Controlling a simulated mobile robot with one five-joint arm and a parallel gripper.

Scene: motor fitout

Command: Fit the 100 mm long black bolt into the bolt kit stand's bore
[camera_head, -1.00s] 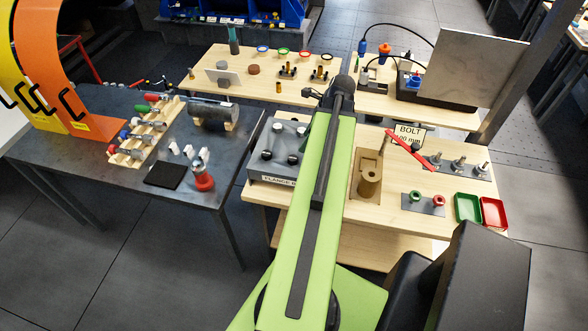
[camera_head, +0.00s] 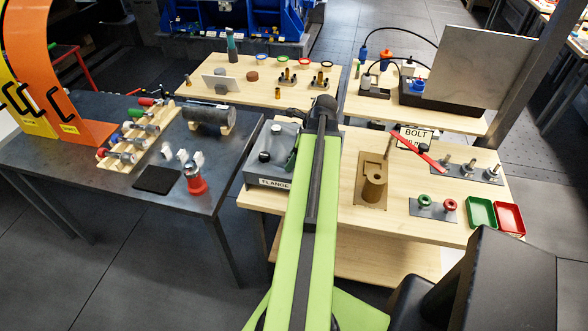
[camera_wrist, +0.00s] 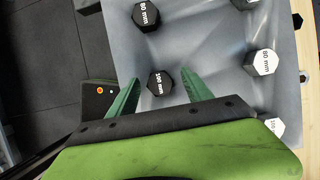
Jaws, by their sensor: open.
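In the wrist view a black hex-headed bolt marked 100 mm (camera_wrist: 160,82) stands in a grey block. My gripper (camera_wrist: 162,86) is open, its two green fingers on either side of that bolt head; whether they touch it is unclear. A brown stand with an upright cylinder (camera_head: 375,186), apparently the bolt kit stand, is right of my arm. The top of its cylinder looks hollow.
Another black bolt (camera_wrist: 146,15) and a white-topped bolt marked 80 mm (camera_wrist: 262,62) stand near the fingers. A BOLT sign (camera_head: 414,137) and a red bar (camera_head: 416,150) are behind the brown stand. Green (camera_head: 481,213) and red (camera_head: 509,219) trays lie at the right.

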